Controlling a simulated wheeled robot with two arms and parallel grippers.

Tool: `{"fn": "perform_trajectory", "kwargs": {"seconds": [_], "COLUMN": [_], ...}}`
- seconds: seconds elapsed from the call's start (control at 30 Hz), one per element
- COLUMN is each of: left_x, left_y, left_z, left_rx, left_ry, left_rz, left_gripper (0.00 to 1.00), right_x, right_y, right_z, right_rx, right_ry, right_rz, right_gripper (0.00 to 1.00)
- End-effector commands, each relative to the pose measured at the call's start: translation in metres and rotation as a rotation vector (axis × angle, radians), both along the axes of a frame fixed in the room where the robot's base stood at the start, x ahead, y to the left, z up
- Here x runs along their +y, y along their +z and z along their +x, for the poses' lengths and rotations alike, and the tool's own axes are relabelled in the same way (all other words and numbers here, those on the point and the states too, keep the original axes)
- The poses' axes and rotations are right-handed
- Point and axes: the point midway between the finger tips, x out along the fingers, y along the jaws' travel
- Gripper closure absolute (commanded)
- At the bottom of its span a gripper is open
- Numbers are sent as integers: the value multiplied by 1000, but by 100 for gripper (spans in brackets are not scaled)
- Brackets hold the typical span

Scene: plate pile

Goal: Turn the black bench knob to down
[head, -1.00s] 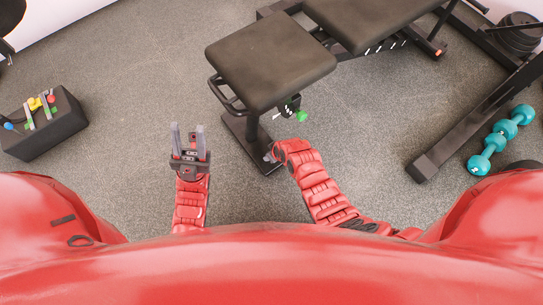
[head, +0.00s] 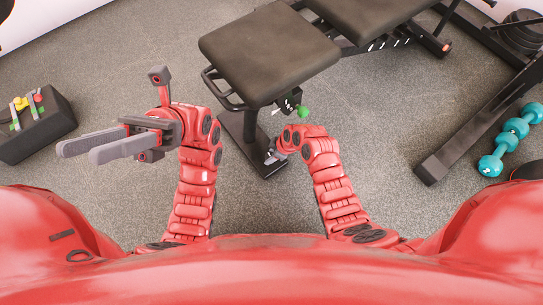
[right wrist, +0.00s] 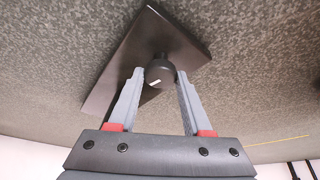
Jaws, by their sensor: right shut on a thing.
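The black bench (head: 268,52) stands at the top centre on a dark post and floor plate. In the right wrist view, the black knob (right wrist: 161,73), a short dark cylinder with a white mark, sits on the dark bench part (right wrist: 180,40). The white mark points to the lower left. My right gripper (right wrist: 161,79) is shut on the knob, one finger on each side. In the head view, my right gripper (head: 272,155) is at the bench post and the knob cannot be made out there. My left gripper (head: 78,152) is open and empty, pointing left above the floor.
A green knob (head: 302,110) sits under the bench seat. A dark box with coloured items (head: 38,122) stands at the left. Teal dumbbells (head: 515,127) lie at the right, beside a black frame leg (head: 455,140). The floor between is clear.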

Motion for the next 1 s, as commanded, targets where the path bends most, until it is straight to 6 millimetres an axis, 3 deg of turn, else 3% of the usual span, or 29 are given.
{"fn": "perform_trajectory", "kwargs": {"seconds": [0.3, 0.73, 0.77, 0.9, 1.0], "left_x": [18, 20, 20, 20, 20], "left_y": [4, 4, 4, 4, 4], "left_z": [-26, -28, -27, -27, -27], "left_rx": [-151, -162, -162, -162, -162], "left_ry": [-69, -75, -75, -75, -75], "left_rz": [-85, -92, -92, -92, -92], "left_gripper": [60, 60, 60, 60, 60], "right_x": [-1, -2, -2, -1, -1], "right_y": [-1, -1, -1, -1, 0], "right_z": [0, 0, 0, 0, 0], "right_rx": [1, 1, 1, 1, 1], "right_ry": [51, 55, 55, 55, 55], "right_rz": [-3, -4, -4, -3, -3], "right_gripper": [100, 100, 47, 22, 21]}}
